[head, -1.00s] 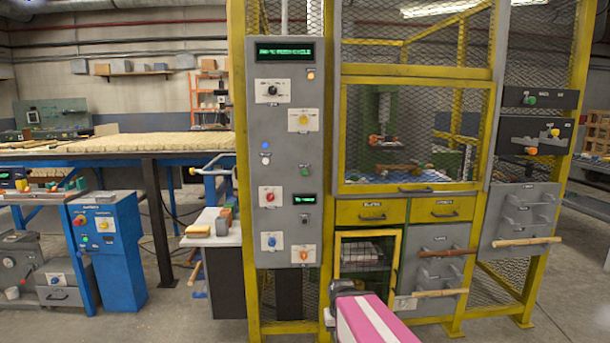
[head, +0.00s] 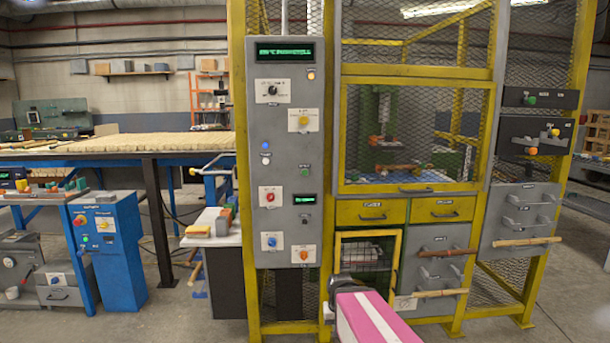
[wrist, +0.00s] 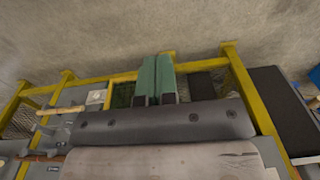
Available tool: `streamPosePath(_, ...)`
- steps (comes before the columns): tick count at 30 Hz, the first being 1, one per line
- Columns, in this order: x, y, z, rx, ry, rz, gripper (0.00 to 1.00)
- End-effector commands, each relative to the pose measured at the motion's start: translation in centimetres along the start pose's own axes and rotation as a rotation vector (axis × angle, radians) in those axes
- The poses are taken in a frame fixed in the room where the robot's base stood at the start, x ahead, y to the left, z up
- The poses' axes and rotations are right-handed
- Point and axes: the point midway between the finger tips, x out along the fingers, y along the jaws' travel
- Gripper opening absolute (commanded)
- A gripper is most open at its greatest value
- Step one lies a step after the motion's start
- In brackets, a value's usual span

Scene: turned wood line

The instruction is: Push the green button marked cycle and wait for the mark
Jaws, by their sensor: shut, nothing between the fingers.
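A green button (head: 305,172) sits on the grey control panel (head: 283,215), in its right column below the middle. The tiny label above it is too small to read. A green-lit display (head: 284,51) is at the panel's top and a smaller one (head: 305,199) is below the green button; their text is not legible. My gripper shows in the wrist view (wrist: 156,80) with its two green fingers shut together and nothing between them. It is low by the yellow frame, apart from the button. In the head view only my pink and white arm shows, at the bottom.
Yellow knobs, red, blue and orange buttons share the panel, including a red one (head: 269,196). Right of it, a guarded window (head: 415,135) shows a green machine. Another green button (head: 530,100) is far right. Wooden handles (head: 527,241) jut out at lower right.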

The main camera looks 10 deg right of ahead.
Motion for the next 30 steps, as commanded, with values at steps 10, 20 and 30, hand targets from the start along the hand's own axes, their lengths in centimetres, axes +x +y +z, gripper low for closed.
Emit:
streamPosePath(10, -6.9, -2.1, -8.5, 0.212, 0.163, -0.081, 0.00)
streamPosePath(20, -15.3, -4.2, -15.5, 0.420, 0.302, -0.200, 0.00)
streamPosePath(30, -25.4, -6.4, -21.5, 0.621, 0.421, -0.359, 0.00)
